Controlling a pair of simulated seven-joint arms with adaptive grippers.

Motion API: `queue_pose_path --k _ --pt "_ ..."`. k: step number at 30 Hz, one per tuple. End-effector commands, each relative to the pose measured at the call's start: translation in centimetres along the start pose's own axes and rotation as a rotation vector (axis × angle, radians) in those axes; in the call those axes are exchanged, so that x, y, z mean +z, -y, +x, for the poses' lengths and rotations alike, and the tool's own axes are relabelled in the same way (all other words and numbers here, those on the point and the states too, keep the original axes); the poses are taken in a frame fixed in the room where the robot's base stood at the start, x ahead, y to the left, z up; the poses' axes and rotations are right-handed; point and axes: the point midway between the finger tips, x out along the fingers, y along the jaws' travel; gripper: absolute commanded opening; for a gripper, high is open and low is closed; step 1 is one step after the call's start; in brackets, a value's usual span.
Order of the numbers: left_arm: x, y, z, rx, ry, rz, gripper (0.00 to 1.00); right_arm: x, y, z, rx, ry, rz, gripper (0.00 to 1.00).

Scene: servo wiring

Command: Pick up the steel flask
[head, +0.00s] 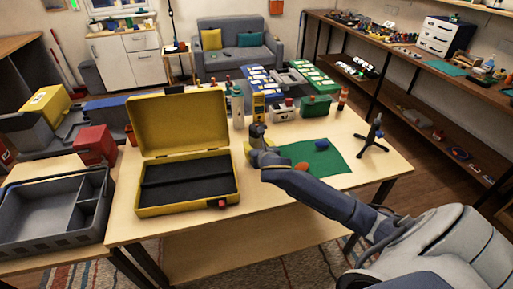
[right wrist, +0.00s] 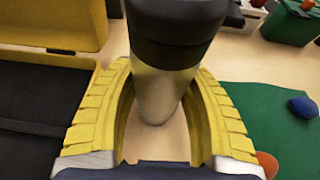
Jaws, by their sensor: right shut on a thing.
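The steel flask (right wrist: 157,92) has a silver body and a black top, and stands between the yellow fingers of my right gripper (right wrist: 158,115) in the right wrist view. The fingers are shut on its body. In the head view the flask (head: 257,132) is small and partly hidden by my right gripper (head: 258,147), just right of the yellow case. I cannot tell whether its base touches the table. My left gripper is not in view.
An open yellow case (head: 187,205) with a dark lining stands left of the flask. A green mat (head: 335,157) with a blue object (head: 322,144) lies to the right, near a small black stand (head: 374,135). Bottles and bins crowd the table's back. The front right tabletop is clear.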

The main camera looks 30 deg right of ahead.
Motion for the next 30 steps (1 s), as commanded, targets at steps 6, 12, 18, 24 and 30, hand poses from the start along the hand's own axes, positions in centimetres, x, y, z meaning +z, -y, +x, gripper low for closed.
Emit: queue_pose_path --k 6,12,18,24,30 --pt "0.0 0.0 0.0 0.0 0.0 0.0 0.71 0.1 0.0 0.0 -0.001 0.002 0.0 0.0" --pt "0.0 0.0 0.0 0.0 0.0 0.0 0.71 0.1 0.0 0.0 -0.001 0.001 0.0 0.0" --pt "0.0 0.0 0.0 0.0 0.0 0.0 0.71 1.4 0.0 -0.4 0.0 0.005 0.001 0.0" --pt "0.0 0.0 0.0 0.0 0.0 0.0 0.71 4.8 0.0 -1.9 0.001 0.008 0.002 0.0" --pt "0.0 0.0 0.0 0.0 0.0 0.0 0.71 9.3 0.0 -3.7 0.001 0.009 0.002 0.0"
